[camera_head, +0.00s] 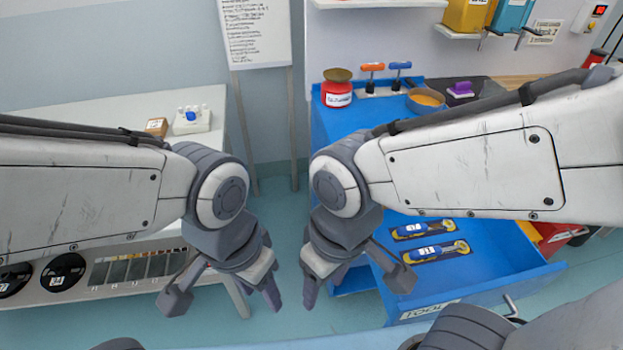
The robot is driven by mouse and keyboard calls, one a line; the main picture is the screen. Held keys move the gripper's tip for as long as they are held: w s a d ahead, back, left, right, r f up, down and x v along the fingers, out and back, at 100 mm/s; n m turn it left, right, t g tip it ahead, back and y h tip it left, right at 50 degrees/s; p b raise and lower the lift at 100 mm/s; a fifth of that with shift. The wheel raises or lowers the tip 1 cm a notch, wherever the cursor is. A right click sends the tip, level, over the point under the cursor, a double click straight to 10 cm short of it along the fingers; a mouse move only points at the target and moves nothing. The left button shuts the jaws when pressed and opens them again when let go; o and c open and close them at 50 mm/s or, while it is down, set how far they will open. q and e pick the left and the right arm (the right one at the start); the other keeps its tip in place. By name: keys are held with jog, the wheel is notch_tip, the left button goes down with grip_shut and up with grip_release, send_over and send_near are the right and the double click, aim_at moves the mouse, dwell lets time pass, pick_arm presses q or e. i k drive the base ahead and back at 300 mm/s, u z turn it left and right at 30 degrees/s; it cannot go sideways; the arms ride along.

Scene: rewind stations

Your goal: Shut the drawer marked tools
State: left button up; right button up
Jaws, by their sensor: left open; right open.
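The blue drawer marked tools (483,288) is pulled out of the blue cabinet (328,128) at the right. Its front carries a white label, partly readable as "TOOL", and a metal handle (513,309) partly hidden by my arm. Two blue-and-yellow tools (422,229) lie inside the drawer. My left gripper (223,304) is open and empty, over the floor left of the drawer. My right gripper (355,290) is open and empty, at the drawer's left side in the picture; I cannot tell whether it touches it. My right arm hides part of the cabinet and drawer.
A white table (90,115) with reels below stands left. A board on legs (256,35) stands behind. Floor between is clear.

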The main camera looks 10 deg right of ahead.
aim_at(500, 265)
jog(key=z, duration=1.45)
jog(key=k, duration=0.45)
jog(key=u, duration=0.9)
jog(key=i, duration=0.65)
jog(key=z, duration=0.8)
